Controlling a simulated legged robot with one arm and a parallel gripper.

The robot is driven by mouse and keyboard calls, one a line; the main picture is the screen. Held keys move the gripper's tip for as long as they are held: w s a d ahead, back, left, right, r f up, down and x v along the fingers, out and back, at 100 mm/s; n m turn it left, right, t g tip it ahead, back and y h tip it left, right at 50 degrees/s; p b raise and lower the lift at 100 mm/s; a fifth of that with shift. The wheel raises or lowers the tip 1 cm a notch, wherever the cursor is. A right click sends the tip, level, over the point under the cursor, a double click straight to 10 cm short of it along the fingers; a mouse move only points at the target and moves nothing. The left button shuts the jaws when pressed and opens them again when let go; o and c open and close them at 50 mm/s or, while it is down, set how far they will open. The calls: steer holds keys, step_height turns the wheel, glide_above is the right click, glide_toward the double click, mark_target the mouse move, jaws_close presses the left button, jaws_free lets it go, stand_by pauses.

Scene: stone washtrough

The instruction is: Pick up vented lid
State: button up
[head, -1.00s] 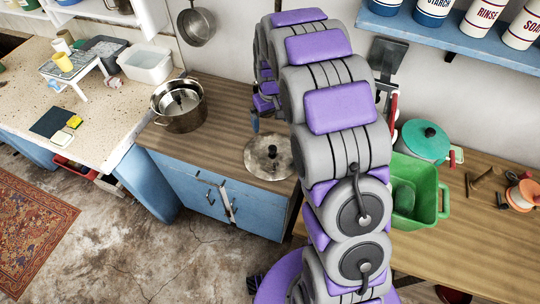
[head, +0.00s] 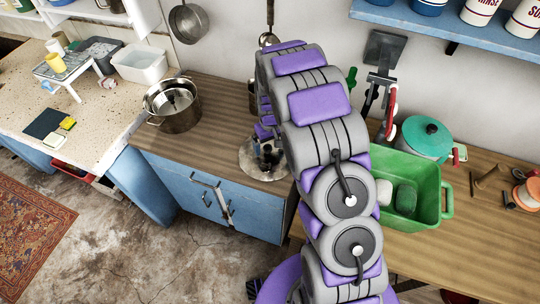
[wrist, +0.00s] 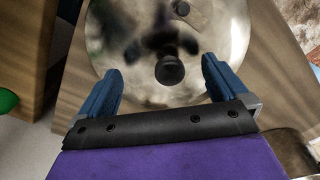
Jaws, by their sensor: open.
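The vented lid (head: 247,163) is a round shiny metal disc lying flat near the right end of the wooden counter. In the wrist view the lid (wrist: 130,35) fills the upper middle, with a black knob (wrist: 170,71) at its centre and a small fitting farther up. My gripper (wrist: 162,76) is open, with one blue finger on each side of the knob and gaps to both. The fingers are over the lid; whether they touch it cannot be told. In the head view my gripper (head: 266,153) is over the lid, partly hidden by my arm.
A metal pot (head: 174,108) stands left of the lid on the counter (head: 215,120). A green tub (head: 425,180) and a teal-lidded pot (head: 426,138) stand on the right table. A ladle and a pan hang on the wall. The counter between pot and lid is clear.

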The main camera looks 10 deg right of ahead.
steer(key=shift+a+f, duration=0.1)
steer(key=shift+f, duration=0.7)
steer(key=shift+a+f, duration=0.2)
steer(key=shift+a, duration=0.05)
steer(key=shift+a+r, duration=0.1)
steer(key=shift+a, duration=0.5)
steer(key=shift+c, duration=0.6)
steer(key=shift+d, duration=0.65)
steer(key=c, duration=0.6)
steer(key=shift+s+a, duration=0.15)
steer(key=shift+a, duration=0.15)
steer(key=c, duration=0.7)
steer(key=shift+s+d, duration=0.1)
jaws_close()
